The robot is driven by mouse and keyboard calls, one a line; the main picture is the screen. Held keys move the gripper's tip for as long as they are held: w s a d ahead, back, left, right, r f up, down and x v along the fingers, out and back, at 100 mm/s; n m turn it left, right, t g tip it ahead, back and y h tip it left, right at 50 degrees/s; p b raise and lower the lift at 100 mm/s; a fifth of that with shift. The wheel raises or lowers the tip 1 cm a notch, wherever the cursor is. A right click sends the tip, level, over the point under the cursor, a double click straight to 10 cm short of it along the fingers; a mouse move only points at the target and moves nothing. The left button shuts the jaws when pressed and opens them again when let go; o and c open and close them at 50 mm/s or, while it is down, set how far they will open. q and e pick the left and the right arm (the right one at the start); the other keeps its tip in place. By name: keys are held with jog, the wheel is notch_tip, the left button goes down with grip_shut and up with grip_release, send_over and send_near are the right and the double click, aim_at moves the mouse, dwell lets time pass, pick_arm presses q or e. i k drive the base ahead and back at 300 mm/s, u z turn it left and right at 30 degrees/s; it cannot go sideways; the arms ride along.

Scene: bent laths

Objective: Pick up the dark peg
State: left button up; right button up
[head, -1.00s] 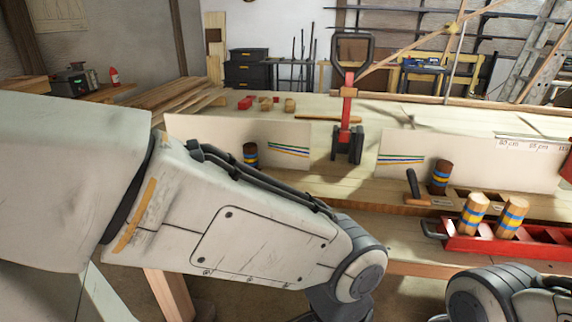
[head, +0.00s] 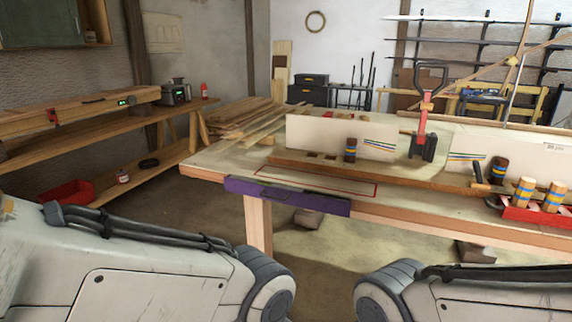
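Two dark brown pegs with coloured bands show in the head view. One dark peg (head: 350,150) stands upright on the wooden board (head: 400,178), in front of the left white panel. The other dark peg (head: 499,170) stands farther right, beside a dark-handled tool (head: 479,173). I cannot tell which of the two the task means. Parts of both my arms show along the bottom edge, well short of the pegs. Neither of my grippers is in view.
Two light banded pegs (head: 523,192) stand in a red tray (head: 530,214) at right. A red and black tool (head: 424,120) stands between the white panels (head: 300,131). A red outlined area (head: 330,188) on the bench is empty. A purple bar (head: 287,196) runs along its front edge.

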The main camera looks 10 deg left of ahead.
aim_at(352, 145)
jog(key=u, duration=0.85)
jog(key=i, duration=0.8)
jog(key=z, duration=0.85)
jog(key=i, duration=0.55)
jog(key=z, duration=0.5)
